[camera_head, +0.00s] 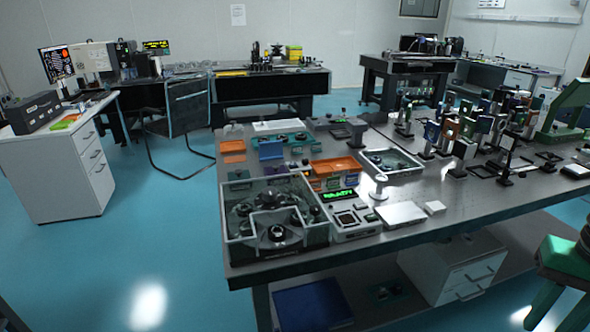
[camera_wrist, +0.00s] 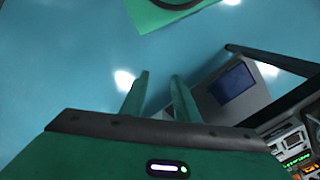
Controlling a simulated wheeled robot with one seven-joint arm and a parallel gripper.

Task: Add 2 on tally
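I cannot surely pick out the tally. A device with a lit green display (camera_head: 341,195) stands near the front of the optical table (camera_head: 440,215). A pale box with dark panels (camera_head: 354,222) is just in front of it. Lit green displays (camera_wrist: 298,160) also show at the lower right of the wrist view. My gripper (camera_wrist: 160,76) has two green fingers standing apart with nothing between them. It is over the blue floor beside the table, clear of the devices. My gripper's fingers cannot be made out in the head view.
A clear-walled case (camera_head: 275,245) fills the table's front left corner. Orange trays (camera_head: 336,166), a white-rimmed tray (camera_head: 405,172) and several optical mounts (camera_head: 465,148) crowd the top. A blue box (camera_head: 312,303) and white drawers (camera_head: 455,268) are below. The floor at left is clear.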

